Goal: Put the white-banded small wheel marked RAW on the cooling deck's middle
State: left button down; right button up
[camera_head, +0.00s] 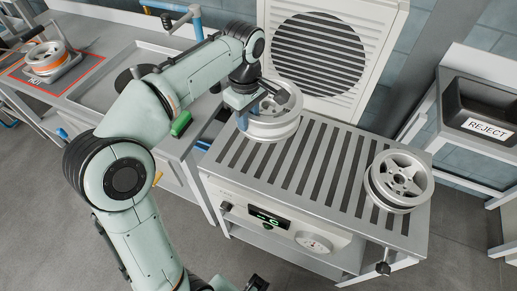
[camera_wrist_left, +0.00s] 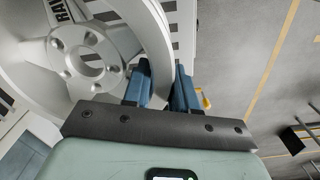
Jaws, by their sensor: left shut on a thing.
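A silver small wheel (camera_head: 274,122) is held by its rim in my left gripper (camera_head: 245,108) over the left, back part of the slatted cooling deck (camera_head: 285,180). In the left wrist view, the wheel (camera_wrist_left: 88,58) shows its hub with several bolt holes and the letters RAW near the top. The blue fingers of the left gripper (camera_wrist_left: 162,88) are shut on the rim wall. I cannot tell whether the wheel touches the deck. I cannot make out a white band.
Another silver wheel (camera_head: 398,182) lies on the deck's right end. A large round fan grille (camera_head: 320,55) stands behind the deck. A REJECT bin (camera_head: 487,105) is at right. An orange-banded wheel (camera_head: 47,58) sits at the HOT spot, far left. The deck's middle is clear.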

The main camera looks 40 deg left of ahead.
pick_arm(q)
notch_tip(320, 180, down, 15)
jog(key=shift+w+r+b, duration=0.1)
jog(key=shift+r+b, duration=0.05)
jog(key=shift+b, duration=1)
jog(key=c, duration=0.9)
grip_release()
jog(key=shift+c, duration=0.2)
jog(key=shift+o, duration=0.2)
notch_tip(320, 180, up, 12)
jog(key=shift+p, duration=1.05)
